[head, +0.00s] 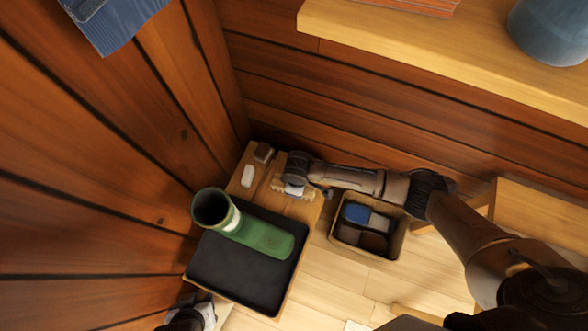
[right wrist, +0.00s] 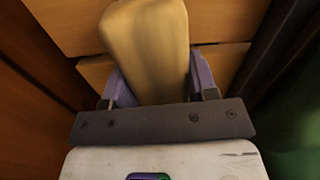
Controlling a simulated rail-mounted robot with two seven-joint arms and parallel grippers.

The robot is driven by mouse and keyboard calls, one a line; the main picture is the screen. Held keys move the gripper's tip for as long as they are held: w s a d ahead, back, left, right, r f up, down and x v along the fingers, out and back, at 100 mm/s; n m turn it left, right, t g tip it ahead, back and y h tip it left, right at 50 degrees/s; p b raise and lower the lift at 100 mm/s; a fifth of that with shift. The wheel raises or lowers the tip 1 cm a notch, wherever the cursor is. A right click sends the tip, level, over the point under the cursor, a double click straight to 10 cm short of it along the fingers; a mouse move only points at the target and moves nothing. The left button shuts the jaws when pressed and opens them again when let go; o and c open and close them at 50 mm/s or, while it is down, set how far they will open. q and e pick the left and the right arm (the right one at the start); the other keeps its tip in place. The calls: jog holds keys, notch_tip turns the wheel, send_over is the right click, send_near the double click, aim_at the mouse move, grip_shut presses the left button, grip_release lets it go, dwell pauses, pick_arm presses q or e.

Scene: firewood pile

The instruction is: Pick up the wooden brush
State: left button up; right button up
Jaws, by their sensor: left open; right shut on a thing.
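The wooden brush (head: 279,187), with a pale bristly edge, is at the back of the low wooden stand, mostly hidden under my right gripper (head: 295,190). In the right wrist view, a smooth tan wooden piece, which looks like the brush (right wrist: 148,45), sits between the two purple fingers of my right gripper (right wrist: 158,88). That gripper is shut on it. Whether the brush is lifted off the stand I cannot tell. My left gripper (head: 190,300) is at the bottom edge of the head view, open, by the stand's front left corner and apart from the brush.
A green boot (head: 262,236) lies on a black tray (head: 232,280) just in front of the brush. A box (head: 398,243) with blue and brown things stands to the right. Wood walls (head: 150,150) close in left and behind.

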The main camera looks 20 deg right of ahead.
jog(key=shift+r, duration=0.15)
jog(key=shift+r+p, duration=0.6)
notch_tip(320, 180, up, 4)
jog(key=p, duration=0.2)
jog(key=shift+s+d+f+p, duration=0.1)
jog(key=shift+s+f+p, duration=0.05)
jog(key=shift+f+p, duration=0.15)
jog(key=s+d+r+p, duration=0.5)
jog(key=s+r+p, duration=0.1)
jog(key=s, duration=0.4)
